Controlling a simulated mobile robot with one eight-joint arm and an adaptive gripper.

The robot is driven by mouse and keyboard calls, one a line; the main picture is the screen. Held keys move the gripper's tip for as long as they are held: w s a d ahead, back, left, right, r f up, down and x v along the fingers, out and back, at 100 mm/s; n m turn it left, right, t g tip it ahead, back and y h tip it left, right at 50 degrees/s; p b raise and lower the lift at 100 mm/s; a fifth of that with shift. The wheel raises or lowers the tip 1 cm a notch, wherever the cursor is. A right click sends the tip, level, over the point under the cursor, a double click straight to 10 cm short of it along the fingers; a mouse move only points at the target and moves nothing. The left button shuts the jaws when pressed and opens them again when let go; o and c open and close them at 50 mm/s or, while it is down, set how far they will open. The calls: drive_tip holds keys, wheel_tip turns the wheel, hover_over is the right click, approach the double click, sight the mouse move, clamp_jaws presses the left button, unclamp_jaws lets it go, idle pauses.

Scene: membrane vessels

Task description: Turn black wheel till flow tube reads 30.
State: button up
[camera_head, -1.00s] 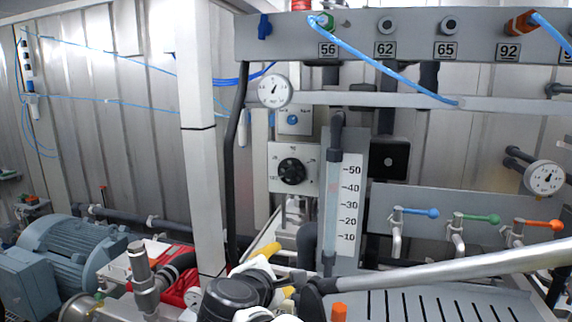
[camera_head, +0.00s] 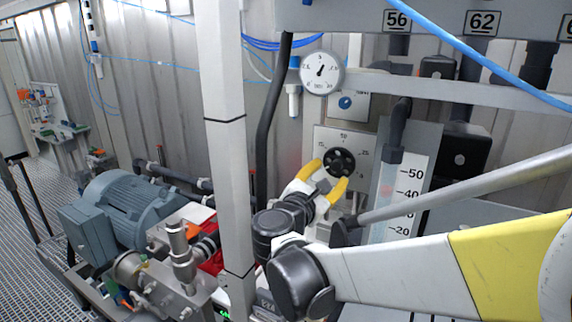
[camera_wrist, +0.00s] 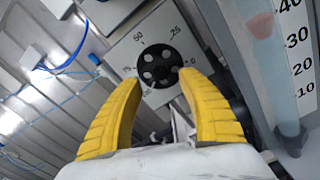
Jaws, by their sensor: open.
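The black wheel (camera_head: 339,162) is a round knob with several holes on a pale panel with a number scale around it. It also shows in the wrist view (camera_wrist: 158,66), just beyond my fingertips. My gripper (camera_head: 328,174) has two yellow fingers, spread apart, one to each lower side of the wheel in the head view. In the wrist view my gripper (camera_wrist: 153,80) is open and empty; I cannot tell whether it touches the wheel. The flow tube (camera_head: 386,195) stands right of the panel with a scale.
A pale post (camera_head: 222,130) stands left of the wheel. A round gauge (camera_head: 321,73) hangs above it. A grey diagonal bar (camera_head: 470,182) crosses in front of the flow tube's lower part. A blue-grey motor (camera_head: 125,212) stands at the left.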

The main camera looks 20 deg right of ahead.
sight(335, 167)
drive_tip(key=x, duration=0.5)
drive_tip(key=shift+w+d, duration=0.15)
drive_tip(key=shift+c, duration=0.4)
clamp_jaws()
